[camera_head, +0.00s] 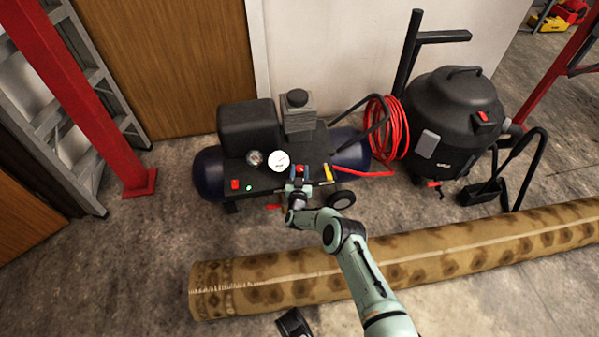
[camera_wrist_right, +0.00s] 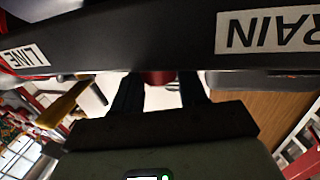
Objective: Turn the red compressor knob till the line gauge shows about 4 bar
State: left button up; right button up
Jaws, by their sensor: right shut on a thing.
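The dark compressor (camera_head: 262,182) stands by the wall. The red knob (camera_head: 299,168) is on its front panel; it also shows in the right wrist view (camera_wrist_right: 159,77). My right gripper (camera_head: 300,176) is shut on the knob, with one dark finger on each side of it. The white-faced gauge (camera_head: 280,161) is just left of the knob. Its needle is too small to read. A second, smaller gauge (camera_head: 255,157) sits further left. A dark part at the bottom edge (camera_head: 293,323) seems to be my left gripper; its jaws do not show.
A yellow lever (camera_head: 327,173) is close right of the knob. A red hose coil (camera_head: 388,128) and black vacuum (camera_head: 452,118) stand to the right. A rolled rug (camera_head: 460,243) lies in front. A red post (camera_head: 75,85) and ladder (camera_head: 45,125) are left.

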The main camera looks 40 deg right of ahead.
jog(key=shift+s+d+n+t+y, duration=0.1)
jog(key=shift+n+t+y, duration=0.6)
jog(key=shift+y, duration=0.1)
jog(key=shift+n+y, duration=0.3)
jog(key=shift+y, duration=0.1)
jog(key=n+y, duration=0.1)
jog(key=n+t+y, duration=0.1)
jog(key=t+y, duration=0.1)
jog(key=y, duration=0.1)
jog(key=shift+s+d+n, duration=0.15)
jog(key=shift+d+n, duration=0.1)
jog(key=shift+n, duration=0.15)
jog(key=shift+f+n+t+y, duration=0.1)
jog(key=shift+n+t+y, duration=0.5)
jog(key=shift+n+y, duration=0.5)
jog(key=shift+y, duration=0.5)
jog(key=o, duration=0.8)
